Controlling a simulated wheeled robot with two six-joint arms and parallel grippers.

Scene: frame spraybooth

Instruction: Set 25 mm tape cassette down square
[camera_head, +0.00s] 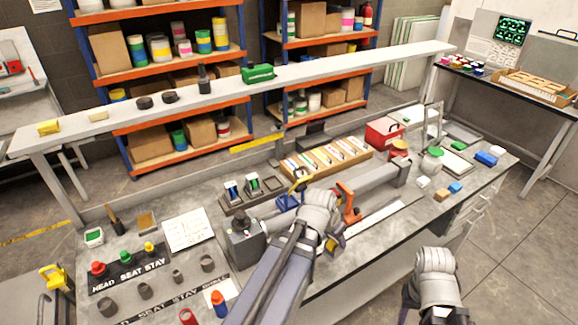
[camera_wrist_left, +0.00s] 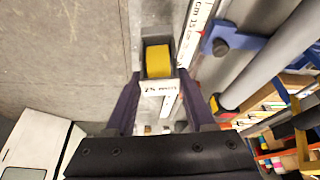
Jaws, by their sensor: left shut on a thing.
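The tape cassette (camera_wrist_left: 158,62) is a pale holder with a yellow roll and a label starting with "25", in the left wrist view. My left gripper (camera_wrist_left: 158,88) is shut on it, one finger on each side. The cassette looks in line with the fingers and sits over a pale strip beside a printed centimetre rule (camera_wrist_left: 195,22). I cannot tell whether it touches the surface below. In the head view my left gripper (camera_head: 308,203) is over the middle of the bench, and my own wrist largely hides the cassette. My right arm is at the lower right, its fingers out of view.
An orange-handled tool (camera_head: 349,204) and a grey cylinder (camera_head: 375,180) are close on the right. A raised shelf (camera_head: 330,72) runs along the back.

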